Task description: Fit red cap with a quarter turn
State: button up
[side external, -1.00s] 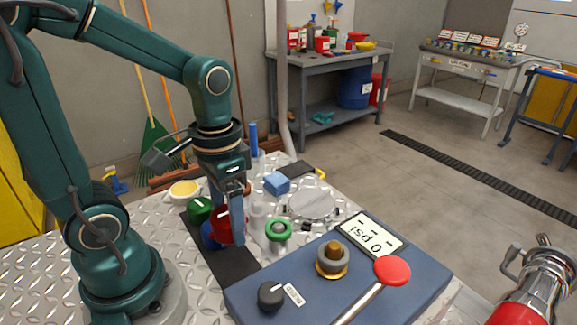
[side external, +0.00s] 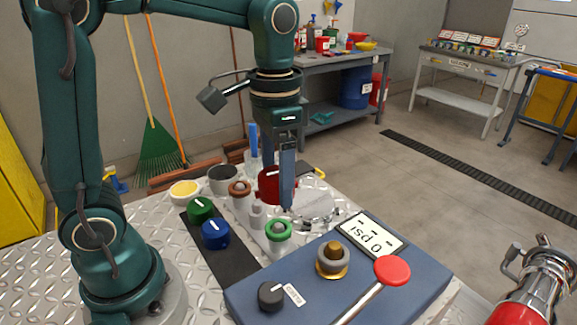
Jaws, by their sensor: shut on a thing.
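My gripper (side external: 281,192) is shut on the red cap (side external: 268,186) and holds it up in the air. The finger nearer the camera covers part of the cap. A green-ringed fitting (side external: 278,232) stands below and a brown-ringed fitting (side external: 239,189) stands to the left; the cap is apart from both. A brass and grey fitting (side external: 332,260) sits on the blue pump box (side external: 300,293), to the lower right of the gripper. The green cap (side external: 200,209) and the blue cap (side external: 215,235) rest on the black strip (side external: 232,264).
A red-ended lever (side external: 392,270) and a black knob (side external: 271,296) also stand there. A yellow-filled dish (side external: 185,191) and a grey cup (side external: 222,178) stand behind the strip.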

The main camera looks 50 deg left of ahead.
aim_at(335, 244)
jog(key=w+d+m, duration=0.1)
jog(key=d, duration=0.2)
jog(key=w+d+m, duration=0.1)
jog(key=w+d, duration=0.1)
jog(key=w+d+r+m, duration=0.1)
jog(key=d, duration=0.2)
jog(key=shift+w+d, duration=0.25)
jog(key=shift+d, duration=0.1)
jog(key=shift+s+d+f+m, duration=0.2)
jog(key=shift+f+m, duration=0.1)
jog(key=shift+f, duration=2.3)
jog(key=shift+f, duration=1.6)
jog(key=m, duration=0.4)
jog(key=shift+m, duration=0.6)
